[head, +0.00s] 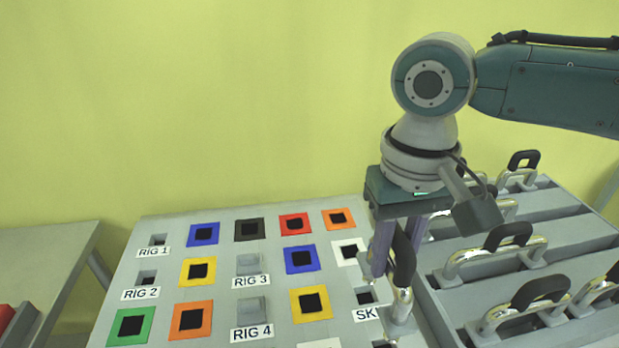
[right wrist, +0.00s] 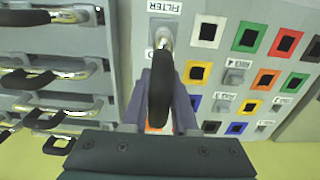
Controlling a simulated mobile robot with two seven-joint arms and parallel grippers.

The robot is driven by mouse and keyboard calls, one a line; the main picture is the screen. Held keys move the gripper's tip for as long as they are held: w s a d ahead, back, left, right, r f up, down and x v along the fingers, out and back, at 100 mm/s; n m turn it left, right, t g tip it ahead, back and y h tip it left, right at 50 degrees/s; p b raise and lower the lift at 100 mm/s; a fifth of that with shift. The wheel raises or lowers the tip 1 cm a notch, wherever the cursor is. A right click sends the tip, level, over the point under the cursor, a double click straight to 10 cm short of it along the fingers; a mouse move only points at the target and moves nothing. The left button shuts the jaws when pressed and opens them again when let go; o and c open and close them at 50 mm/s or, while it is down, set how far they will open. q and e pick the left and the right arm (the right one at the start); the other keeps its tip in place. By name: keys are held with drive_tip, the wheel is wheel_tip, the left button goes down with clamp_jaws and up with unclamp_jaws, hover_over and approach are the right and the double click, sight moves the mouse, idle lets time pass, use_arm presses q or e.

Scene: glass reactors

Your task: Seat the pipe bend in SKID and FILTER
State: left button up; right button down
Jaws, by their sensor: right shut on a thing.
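The pipe bend (head: 403,259) has a black grip and chrome ends, and hangs upright over the front right of the grey panel. My right gripper (head: 396,252) is shut on its black grip. The SKID socket (head: 364,296) is a dark square hole just left of the bend, its label partly hidden. In the right wrist view, a chrome end of the bend (right wrist: 164,38) covers much of the place beside the FILTER label (right wrist: 164,7). I cannot tell whether either end is in a socket. My left gripper is out of view.
The panel (head: 125,255) carries coloured square sockets and the RIG 1 to RIG 4 places. A grey rack (head: 560,215) with several similar black-gripped bends stands close on the right. A side table (head: 45,255) stands at the left.

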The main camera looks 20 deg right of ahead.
drive_tip(key=shift+f+b, duration=1.7)
drive_tip(key=shift+b, duration=0.1)
drive_tip(key=shift+f+b, duration=0.65)
drive_tip(key=shift+f, duration=1.2)
drive_tip(key=shift+f, duration=0.3)
drive_tip(key=c, duration=0.6)
unclamp_jaws()
drive_tip(key=shift+r+p, duration=0.15)
drive_tip(key=shift+p, duration=0.2)
